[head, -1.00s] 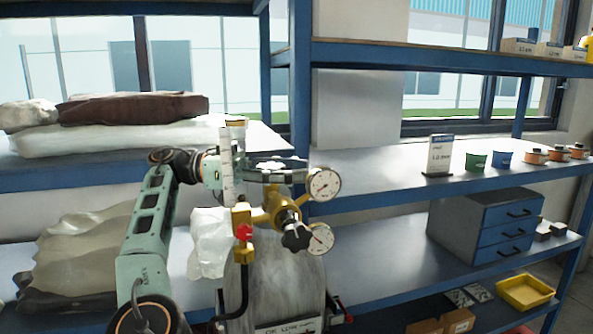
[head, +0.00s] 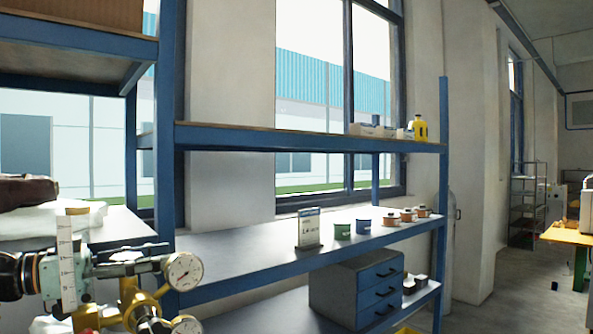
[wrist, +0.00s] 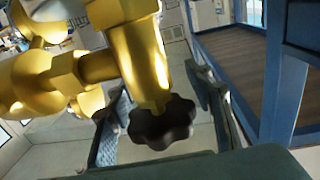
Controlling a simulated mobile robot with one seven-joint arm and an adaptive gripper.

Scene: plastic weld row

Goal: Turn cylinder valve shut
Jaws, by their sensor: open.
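The brass valve and regulator body (head: 128,300) stands at the lower left of the head view, with two round gauges (head: 184,272) on its right. My gripper (head: 130,262) reaches across its top from the left. In the wrist view, a black lobed knob (wrist: 162,124) sits on the end of a brass stem (wrist: 140,62). My open gripper (wrist: 160,85) has one finger on each side of this knob, with visible gaps. I cannot tell whether this knob is the cylinder valve's. The cylinder body is below the head view's edge.
A blue shelf rack (head: 300,139) stands behind and to the right. Its middle shelf holds a sign card (head: 308,229) and several small tubs (head: 342,231). A drawer unit (head: 356,290) stands below. A white ruled strip (head: 67,265) stands by my wrist. Open floor lies at far right.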

